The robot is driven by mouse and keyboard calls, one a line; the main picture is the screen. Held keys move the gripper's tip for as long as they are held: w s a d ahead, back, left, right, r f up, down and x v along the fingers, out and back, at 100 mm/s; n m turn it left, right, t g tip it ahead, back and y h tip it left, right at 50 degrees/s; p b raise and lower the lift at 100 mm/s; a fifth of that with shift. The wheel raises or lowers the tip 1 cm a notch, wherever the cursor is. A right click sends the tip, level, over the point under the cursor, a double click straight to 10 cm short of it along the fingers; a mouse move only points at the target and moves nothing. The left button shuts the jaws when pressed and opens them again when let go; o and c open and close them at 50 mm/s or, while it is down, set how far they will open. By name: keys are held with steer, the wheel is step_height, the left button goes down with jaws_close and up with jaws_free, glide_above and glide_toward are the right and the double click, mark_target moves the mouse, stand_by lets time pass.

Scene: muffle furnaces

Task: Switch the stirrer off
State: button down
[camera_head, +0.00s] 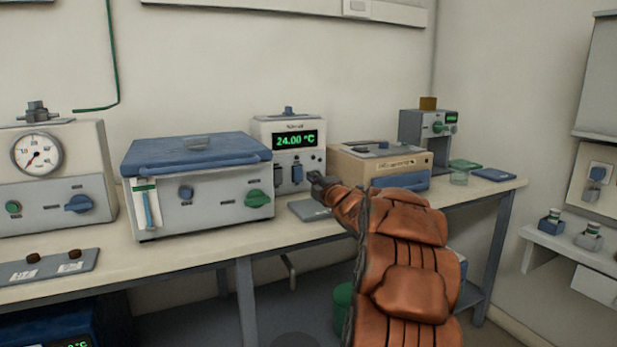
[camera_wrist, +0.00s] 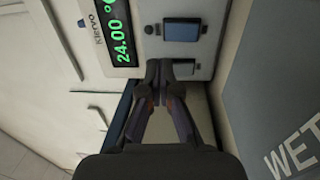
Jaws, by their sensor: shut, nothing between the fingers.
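A pale unit (camera_head: 262,138) with a green 24.00 °C display stands against the wall at the back of the bench. Its front has two rocker switches below the display; I cannot read which one is the stirrer's. In the wrist view the display (camera_wrist: 117,32) is at upper left, and a blue rocker switch (camera_wrist: 182,32) shows clear of my fingers. My gripper (camera_wrist: 168,66) is shut and empty, its tips close to the unit's front beside that switch. The tips partly cover a second, greyish area of the panel; contact cannot be told. In the head view my gripper (camera_head: 317,178) is at the unit's lower right.
A blue-lidded bath (camera_head: 198,203) stands left of the unit, and a beige box device (camera_head: 345,167) stands close on its right. A grey plate (camera_head: 306,209), marked WET in the wrist view (camera_wrist: 275,100), lies on the bench in front of the unit.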

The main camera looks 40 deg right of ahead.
steer(key=shift+r+v, duration=0.2)
steer(key=shift+v, duration=0.55)
steer(key=shift+r+v, duration=0.15)
steer(key=shift+v, duration=0.6)
steer(key=shift+r+v, duration=0.2)
steer(key=shift+v, duration=0.6)
